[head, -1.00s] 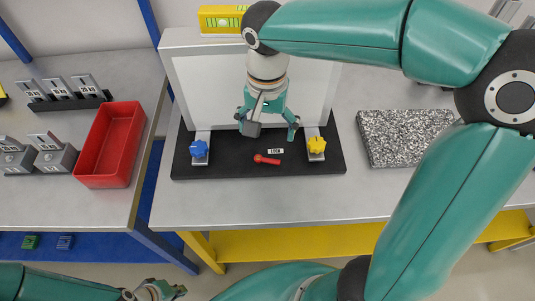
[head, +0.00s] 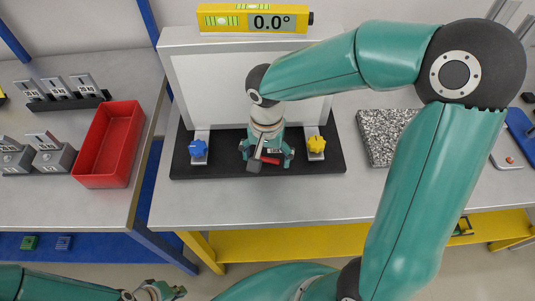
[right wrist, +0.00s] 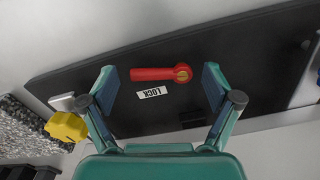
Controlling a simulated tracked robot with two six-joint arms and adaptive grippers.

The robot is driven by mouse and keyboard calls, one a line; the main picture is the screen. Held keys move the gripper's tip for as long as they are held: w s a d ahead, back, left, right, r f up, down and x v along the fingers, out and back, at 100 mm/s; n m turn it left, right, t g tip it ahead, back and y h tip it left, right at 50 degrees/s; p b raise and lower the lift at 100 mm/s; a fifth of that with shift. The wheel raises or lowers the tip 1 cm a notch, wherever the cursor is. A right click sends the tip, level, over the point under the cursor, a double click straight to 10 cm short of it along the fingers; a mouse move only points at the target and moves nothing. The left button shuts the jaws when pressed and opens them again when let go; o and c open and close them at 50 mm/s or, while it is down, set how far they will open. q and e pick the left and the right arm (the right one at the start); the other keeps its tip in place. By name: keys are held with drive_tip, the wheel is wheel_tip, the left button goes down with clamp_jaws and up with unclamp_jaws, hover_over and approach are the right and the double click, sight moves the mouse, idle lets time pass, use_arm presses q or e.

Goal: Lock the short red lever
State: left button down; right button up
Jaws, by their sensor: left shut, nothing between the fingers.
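The short red lever (right wrist: 152,73) lies flat on the black base plate (right wrist: 250,60), its round pivot end to the right in the right wrist view. A white LOCK label (right wrist: 152,92) is beside it. In the head view the lever (head: 271,160) is partly hidden by my right gripper (head: 270,161). The right gripper is open, its fingers (right wrist: 160,86) spread on either side of the lever and apart from it. My left gripper (head: 171,292) is shut and empty at the bottom of the head view, away from the plate.
A blue knob (head: 198,148) and a yellow knob (head: 317,144) flank the lever, in front of a white panel (head: 205,90). A yellow level (head: 225,18) reading 0.0° stands above. A speckled block (head: 385,135) lies right, a red tray (head: 109,145) left. The table front is clear.

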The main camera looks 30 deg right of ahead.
sight(269, 159)
drive_tip(key=c, duration=1)
drive_tip(key=shift+w+d+n, duration=0.1)
drive_tip(key=shift+d+n, duration=0.05)
drive_tip(key=shift+n, duration=0.65)
drive_tip(key=shift+w+d+n, duration=0.1)
drive_tip(key=shift+n, duration=0.7)
drive_tip(key=o, duration=1.2)
drive_tip(key=shift+c, duration=0.2)
wheel_tip(269, 159, up, 12)
drive_tip(key=shift+s+f, duration=0.1)
drive_tip(key=shift+s, duration=0.05)
